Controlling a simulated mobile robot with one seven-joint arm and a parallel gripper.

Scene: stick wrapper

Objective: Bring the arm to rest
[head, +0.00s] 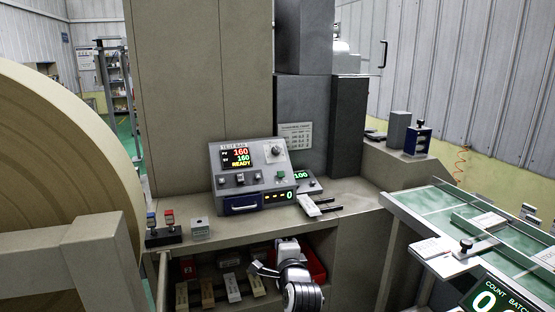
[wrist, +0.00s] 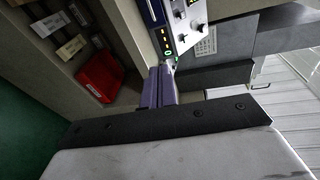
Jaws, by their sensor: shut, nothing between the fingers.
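My gripper (head: 257,269) is in front of the open lower shelf of the beige machine, below its control panel (head: 250,172). Its fingers point to the left in the head view. In the wrist view the two fingers (wrist: 158,88) lie together, shut, with nothing seen between them. My white and black arm comes up from the bottom middle of the head view and hides part of the shelf and a red bin (head: 315,262). The red bin also shows in the wrist view (wrist: 99,77), to the left of the fingers.
Several small packs (head: 232,287) stand in the lower shelf. The machine's ledge (head: 345,210) is just above my gripper. A large roll (head: 70,150) is on the left. A green conveyor (head: 500,230) with a count display (head: 497,298) is on the right.

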